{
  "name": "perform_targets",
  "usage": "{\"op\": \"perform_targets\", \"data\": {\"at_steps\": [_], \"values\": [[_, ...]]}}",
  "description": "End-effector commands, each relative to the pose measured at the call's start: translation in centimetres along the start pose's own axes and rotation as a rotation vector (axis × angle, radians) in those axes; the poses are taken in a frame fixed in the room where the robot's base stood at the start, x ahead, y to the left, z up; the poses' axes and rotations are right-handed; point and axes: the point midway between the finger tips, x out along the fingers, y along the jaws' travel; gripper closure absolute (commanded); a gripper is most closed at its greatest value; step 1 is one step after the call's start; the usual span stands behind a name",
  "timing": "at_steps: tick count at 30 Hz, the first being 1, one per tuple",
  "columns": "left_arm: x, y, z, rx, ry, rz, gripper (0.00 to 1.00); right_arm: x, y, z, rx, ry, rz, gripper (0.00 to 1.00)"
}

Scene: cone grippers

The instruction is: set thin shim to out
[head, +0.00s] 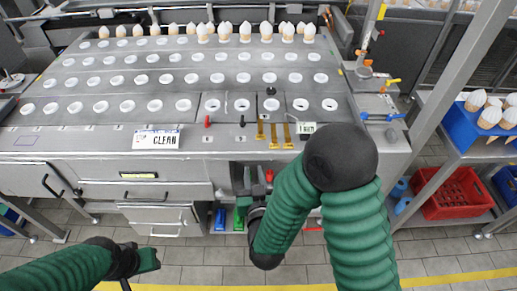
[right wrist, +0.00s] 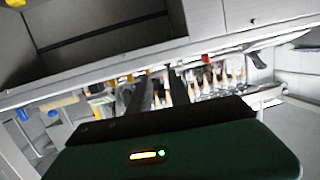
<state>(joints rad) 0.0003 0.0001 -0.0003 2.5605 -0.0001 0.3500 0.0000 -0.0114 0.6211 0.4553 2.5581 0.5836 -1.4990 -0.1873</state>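Several narrow brass strips stand on the front edge of the machine's top: a left strip (head: 260,130), a middle strip (head: 274,135) and a right strip (head: 287,134). Which one is the thin shim I cannot tell. My right gripper (right wrist: 162,88) shows two dark fingers apart with nothing clear between them. In the head view my folded right arm hides much of it, low at the machine's front opening, below the strips. My left gripper (head: 148,259) is over the floor at lower left, away from the machine; its finger opening is unclear.
A plate of round holes (head: 160,80) covers the machine top, with white-tipped cones behind. A "CLEAN" card (head: 156,140) lies at the front edge. Blue (head: 220,217) and green (head: 239,218) items sit below. A red crate (head: 455,195) stands on a shelf at right.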

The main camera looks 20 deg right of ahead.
Motion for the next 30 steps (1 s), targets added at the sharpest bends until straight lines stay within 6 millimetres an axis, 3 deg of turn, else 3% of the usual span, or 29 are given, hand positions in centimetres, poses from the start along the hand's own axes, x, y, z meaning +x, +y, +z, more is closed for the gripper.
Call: {"op": "perform_targets", "data": {"at_steps": [1, 3, 7, 10, 24, 30], "values": [[2.3, 0.0, 0.5, 0.0, 0.0, 0.0, 0.64, -0.1, 0.5, 1.8, -0.006, 0.057, 0.033, 0.76], [3.0, 0.0, 0.7, 0.0, 0.0, 0.0, 0.64, -0.7, 1.1, 1.4, -0.015, 0.132, 0.076, 0.76], [3.1, 0.0, 0.7, 0.001, 0.001, 0.0, 0.64, -1.4, 1.5, 0.5, -0.026, 0.199, 0.112, 0.76], [2.9, 0.0, 0.6, 0.001, 0.001, 0.0, 0.64, -0.6, 1.6, -0.1, -0.026, 0.206, 0.118, 0.76], [2.4, 0.0, 0.5, 0.0, 0.001, 0.0, 0.64, 10.8, 2.9, -2.5, -0.025, 0.206, 0.116, 0.76], [2.4, 0.0, 0.5, 0.001, 0.001, 0.0, 0.64, 14.1, 3.2, -3.2, -0.027, 0.205, 0.114, 0.76]]}}
